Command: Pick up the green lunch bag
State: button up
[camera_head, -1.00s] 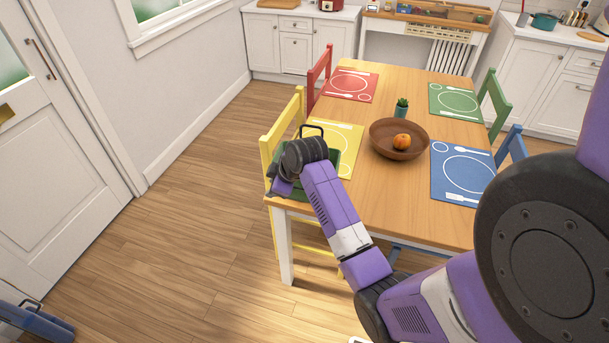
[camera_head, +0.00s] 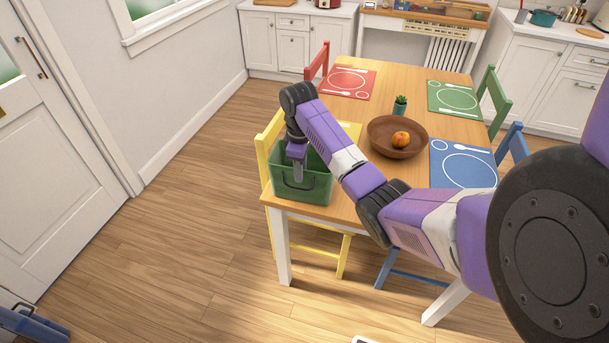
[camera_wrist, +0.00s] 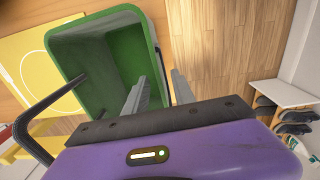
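The green lunch bag (camera_head: 316,186) is an open-topped box with dark handles, standing at the near left corner of the wooden table. My gripper (camera_head: 297,172) points down at its near side. In the wrist view, the bag (camera_wrist: 85,50) opens toward the camera, with a dark handle arching at left. My gripper (camera_wrist: 158,78) is open there, with one finger over the bag's inside and the other outside its right wall. That wall lies between the fingers, and I cannot tell whether they touch it. The far handle is hidden in the head view.
The table (camera_head: 345,207) also bears a brown bowl (camera_head: 382,143) with an orange fruit, a small potted plant (camera_head: 400,106), and coloured placemats. A yellow chair (camera_head: 264,150) stands close at the bag's left. The floor at left is mostly clear.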

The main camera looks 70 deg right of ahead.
jog(key=shift+f+p, duration=0.35)
jog(key=shift+f, duration=1.95)
grip_shut()
jog(key=shift+r, duration=0.1)
